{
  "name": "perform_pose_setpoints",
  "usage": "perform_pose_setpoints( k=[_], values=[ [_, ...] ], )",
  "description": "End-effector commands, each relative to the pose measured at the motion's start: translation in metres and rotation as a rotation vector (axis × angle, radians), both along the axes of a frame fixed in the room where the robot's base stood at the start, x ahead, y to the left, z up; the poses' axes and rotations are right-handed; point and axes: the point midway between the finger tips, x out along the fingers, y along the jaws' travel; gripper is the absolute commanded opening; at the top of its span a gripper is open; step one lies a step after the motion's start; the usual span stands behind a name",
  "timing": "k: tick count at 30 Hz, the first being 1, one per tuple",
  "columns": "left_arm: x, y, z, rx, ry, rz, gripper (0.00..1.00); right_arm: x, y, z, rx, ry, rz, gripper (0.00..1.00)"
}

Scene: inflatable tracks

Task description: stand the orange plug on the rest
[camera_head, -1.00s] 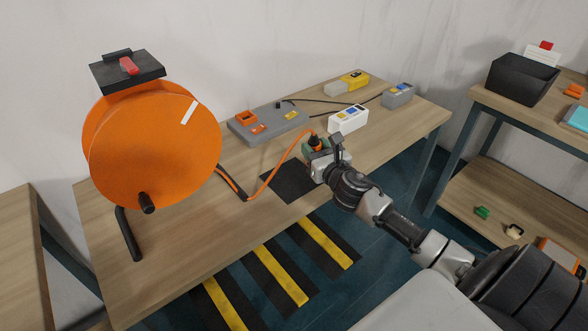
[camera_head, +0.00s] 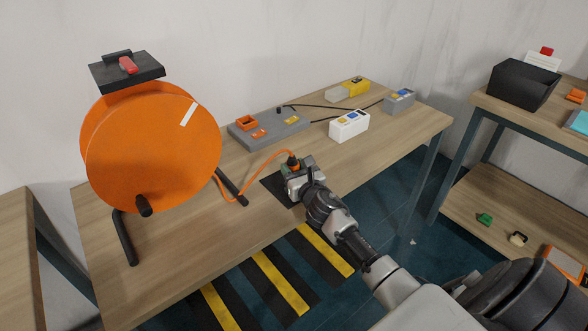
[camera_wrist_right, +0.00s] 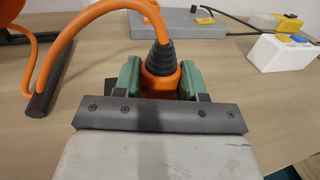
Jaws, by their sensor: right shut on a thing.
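The orange plug (camera_head: 294,164) has a black ribbed collar, and an orange cable arches from its top. It stands about upright in my right gripper (camera_head: 290,169), which is shut on it over the front of the table. In the right wrist view the plug (camera_wrist_right: 161,82) sits between the two green finger pads; its lower end is hidden by the gripper body. A dark mat (camera_head: 273,187) lies below the gripper, partly covered. A grey board (camera_head: 270,132) with an orange square frame lies farther back; I cannot tell which is the rest. My left gripper is not in view.
An orange cable reel (camera_head: 140,150) on black legs stands at left, with the cable (camera_head: 232,201) running to the plug. A white socket block (camera_head: 348,126), a grey block (camera_head: 399,101) and a yellow connector (camera_head: 355,87) stand behind. The table (camera_head: 185,245) is clear in front.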

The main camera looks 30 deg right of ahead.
Motion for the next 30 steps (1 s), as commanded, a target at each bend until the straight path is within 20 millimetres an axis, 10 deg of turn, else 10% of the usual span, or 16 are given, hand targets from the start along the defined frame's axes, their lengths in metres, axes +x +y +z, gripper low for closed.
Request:
perform_pose_setpoints(
  k=[3, 4, 9, 20, 30],
  values=[
    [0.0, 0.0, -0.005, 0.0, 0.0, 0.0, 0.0, 0.0, 0.0, -0.004, 0.0, 0.0, 0.0, 0.16],
    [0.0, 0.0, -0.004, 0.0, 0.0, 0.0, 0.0, 0.0, 0.0, -0.004, 0.001, 0.0, 0.0, 0.42],
    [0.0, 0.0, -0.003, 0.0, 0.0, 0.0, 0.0, 0.0, 0.0, -0.003, 0.001, 0.001, 0.0, 0.66],
    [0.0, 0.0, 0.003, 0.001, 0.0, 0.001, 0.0, -0.001, 0.0, 0.002, 0.0, 0.001, 0.0, 0.66],
    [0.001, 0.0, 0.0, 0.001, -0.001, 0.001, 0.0, -0.066, 0.01, -0.001, -0.001, 0.002, 0.001, 0.66]
  ],
)
